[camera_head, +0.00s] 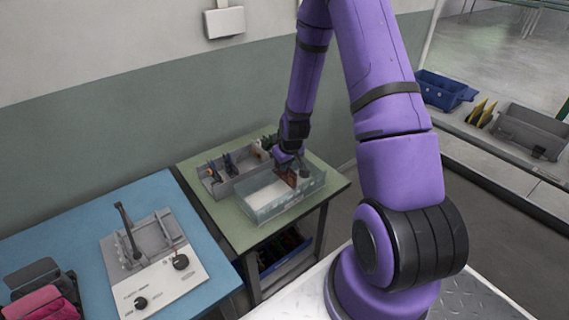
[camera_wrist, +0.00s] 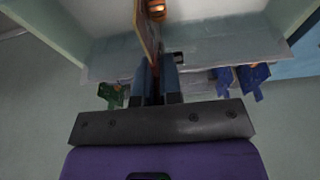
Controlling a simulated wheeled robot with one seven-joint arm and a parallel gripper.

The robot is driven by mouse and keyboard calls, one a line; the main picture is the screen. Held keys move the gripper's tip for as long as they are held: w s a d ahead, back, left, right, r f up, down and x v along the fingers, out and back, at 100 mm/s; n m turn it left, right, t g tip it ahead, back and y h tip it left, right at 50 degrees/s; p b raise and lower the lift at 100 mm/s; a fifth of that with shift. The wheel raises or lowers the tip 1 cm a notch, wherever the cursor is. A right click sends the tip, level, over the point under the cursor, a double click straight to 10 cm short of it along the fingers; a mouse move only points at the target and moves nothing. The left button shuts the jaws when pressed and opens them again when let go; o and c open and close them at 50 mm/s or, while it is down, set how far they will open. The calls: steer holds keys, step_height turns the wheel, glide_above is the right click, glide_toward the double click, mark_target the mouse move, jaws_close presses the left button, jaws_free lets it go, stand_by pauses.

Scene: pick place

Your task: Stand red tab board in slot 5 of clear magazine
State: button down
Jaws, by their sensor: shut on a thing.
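My gripper (camera_wrist: 158,68) is shut on a thin brown-orange board (camera_wrist: 149,32), which stands on edge between the fingers in the wrist view. An orange, coil-like part (camera_wrist: 156,9) shows beside the board's far end. In the head view the board (camera_head: 287,177) hangs below my gripper (camera_head: 293,160), at the clear magazine (camera_head: 262,212). The magazine is a see-through box with a pale floor on the green table. Its walls also show in the wrist view (camera_wrist: 48,32). I cannot make out slot numbers, a red tab, or whether the board touches the floor.
A grey bin (camera_head: 222,187) with dark and coloured parts stands behind the magazine on the green table (camera_head: 238,236). Blue boards (camera_wrist: 222,82) and a green board (camera_wrist: 113,95) show near my fingers in the wrist view. A blue table (camera_head: 75,240) with a fixture stands left.

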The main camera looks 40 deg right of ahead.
steer(key=shift+f, duration=0.2)
steer(key=shift+f, duration=0.65)
steer(key=shift+f, duration=0.15)
steer(key=shift+f, duration=0.6)
steer(key=c, duration=0.8)
jaws_free()
steer(key=shift+r, duration=0.1)
steer(key=shift+v, duration=1.45)
